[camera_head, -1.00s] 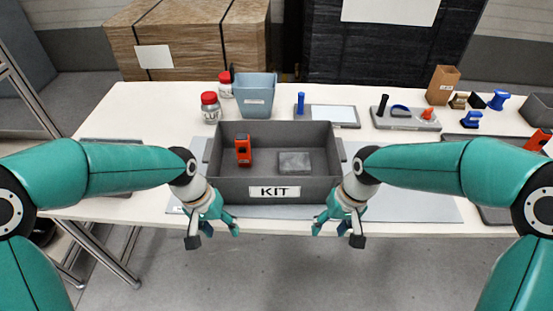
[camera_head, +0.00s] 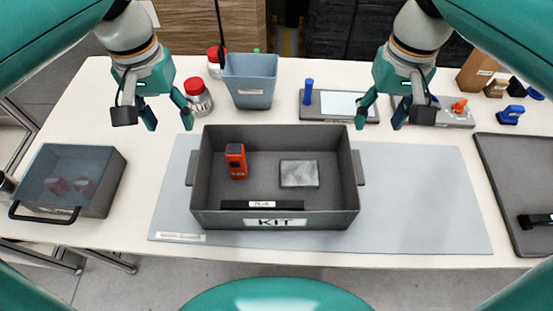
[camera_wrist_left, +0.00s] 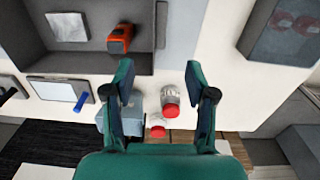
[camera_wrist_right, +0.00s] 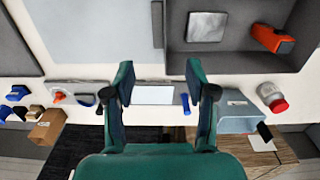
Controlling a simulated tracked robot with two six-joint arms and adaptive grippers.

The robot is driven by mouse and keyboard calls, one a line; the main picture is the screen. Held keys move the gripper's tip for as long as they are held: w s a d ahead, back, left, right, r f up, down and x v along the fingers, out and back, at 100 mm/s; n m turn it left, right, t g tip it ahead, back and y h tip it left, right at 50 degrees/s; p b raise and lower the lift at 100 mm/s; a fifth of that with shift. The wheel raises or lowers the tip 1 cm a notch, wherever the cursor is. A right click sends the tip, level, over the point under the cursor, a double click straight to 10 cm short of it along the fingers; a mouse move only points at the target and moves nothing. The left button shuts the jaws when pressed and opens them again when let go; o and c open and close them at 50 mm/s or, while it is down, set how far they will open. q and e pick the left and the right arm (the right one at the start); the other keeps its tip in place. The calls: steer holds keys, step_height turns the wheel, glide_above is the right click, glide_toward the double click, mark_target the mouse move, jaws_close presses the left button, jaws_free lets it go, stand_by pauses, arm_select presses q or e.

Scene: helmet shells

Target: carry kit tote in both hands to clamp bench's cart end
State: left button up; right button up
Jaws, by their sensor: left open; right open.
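The kit tote (camera_head: 330,218) is a grey open bin with a white KIT label, resting on a grey mat on the white table. It holds an orange-red device (camera_head: 236,160), a flat grey block (camera_head: 299,173) and a dark strip with a white label (camera_head: 240,204). Grey handle tabs stick out at its left (camera_head: 192,168) and right (camera_head: 359,168). My left gripper (camera_head: 168,118) is open and empty, above the table beyond the tote's far left corner. My right gripper (camera_head: 380,118) is open and empty beyond its far right corner. Neither touches the tote.
A blue-grey bin (camera_head: 250,82) and a red-lidded jar (camera_head: 196,97) stand behind the tote. A tray with a white panel (camera_head: 345,105) is at the back. A clear-topped grey box (camera_head: 75,180) sits left, a dark tray (camera_head: 520,175) right. The mat (camera_head: 420,200) is bare right of the tote.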

arm_select(q)
steer(key=shift+w+r, duration=0.1)
steer(key=shift+w, duration=0.2)
arm_select(e)
steer(key=shift+w+d+r, duration=0.1)
steer(key=shift+w, duration=0.15)
arm_select(q)
glide_toward(193, 166)
step_height(193, 166, down, 10)
steer(key=shift+r, duration=0.1)
arm_select(e)
glide_toward(357, 166)
step_height(357, 166, down, 10)
steer(key=shift+r, duration=0.1)
arm_select(q)
jaws_close()
arm_select(e)
jaws_close()
